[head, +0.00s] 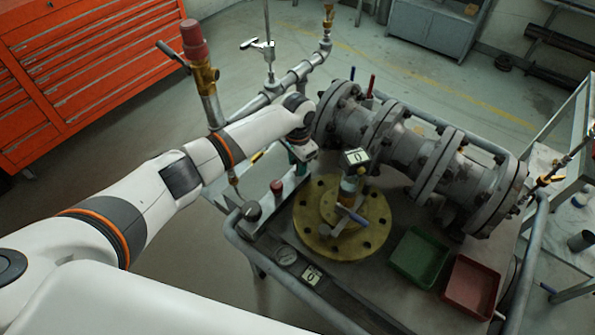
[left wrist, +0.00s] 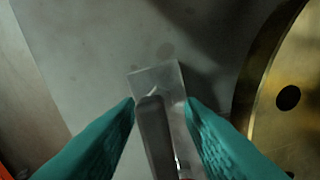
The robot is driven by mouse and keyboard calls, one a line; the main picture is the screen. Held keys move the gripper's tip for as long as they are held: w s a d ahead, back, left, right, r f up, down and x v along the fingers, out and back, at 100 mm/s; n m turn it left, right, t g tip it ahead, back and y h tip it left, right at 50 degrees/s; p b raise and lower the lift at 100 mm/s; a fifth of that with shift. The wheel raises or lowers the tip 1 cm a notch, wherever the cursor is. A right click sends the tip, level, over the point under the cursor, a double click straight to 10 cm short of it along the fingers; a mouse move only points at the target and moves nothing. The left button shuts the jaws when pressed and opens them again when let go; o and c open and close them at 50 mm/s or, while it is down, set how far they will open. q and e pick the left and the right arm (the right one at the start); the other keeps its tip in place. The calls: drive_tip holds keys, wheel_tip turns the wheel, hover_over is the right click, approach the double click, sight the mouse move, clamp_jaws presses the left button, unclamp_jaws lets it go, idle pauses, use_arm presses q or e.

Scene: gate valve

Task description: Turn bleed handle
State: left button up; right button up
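My left gripper (head: 302,160) reaches in from the left, pointing down over the cart beside the yellow flange (head: 318,235). In the left wrist view, its two teal fingers (left wrist: 160,105) are apart. Between them is a dark grey bar (left wrist: 153,130), with a pale squarish metal piece (left wrist: 165,76) at its far end. Gaps show between bar and fingers; I cannot tell whether the fingers touch the squarish piece. Whether this bar is the bleed handle is unclear. A blue-tipped lever (head: 352,215) stands over the flange. My right gripper is out of view.
A large grey flanged valve body (head: 405,150) lies behind the flange. A green tray (head: 420,255) and a red tray (head: 470,285) sit at the cart's right. A red-capped upright pipe (head: 205,85) stands behind my left arm. The flange edge (left wrist: 265,85) is right of my fingers.

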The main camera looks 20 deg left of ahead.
use_arm(q)
drive_tip(key=shift+f, duration=0.3)
drive_tip(key=shift+r, duration=0.1)
drive_tip(key=shift+c, duration=0.2)
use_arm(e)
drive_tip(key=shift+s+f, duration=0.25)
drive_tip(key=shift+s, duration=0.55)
use_arm(q)
clamp_jaws()
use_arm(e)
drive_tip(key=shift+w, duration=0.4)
use_arm(q)
drive_tip(key=shift+m, duration=0.4)
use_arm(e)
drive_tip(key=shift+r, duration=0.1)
use_arm(q)
drive_tip(key=m, duration=0.2)
drive_tip(key=shift+d+m+p, duration=0.1)
drive_tip(key=shift+m+p, duration=0.2)
drive_tip(key=shift+p, duration=0.1)
drive_tip(key=m, duration=0.4)
drive_tip(key=shift+m, duration=0.3)
drive_tip(key=m, duration=0.4)
drive_tip(key=shift+m, duration=2.5)
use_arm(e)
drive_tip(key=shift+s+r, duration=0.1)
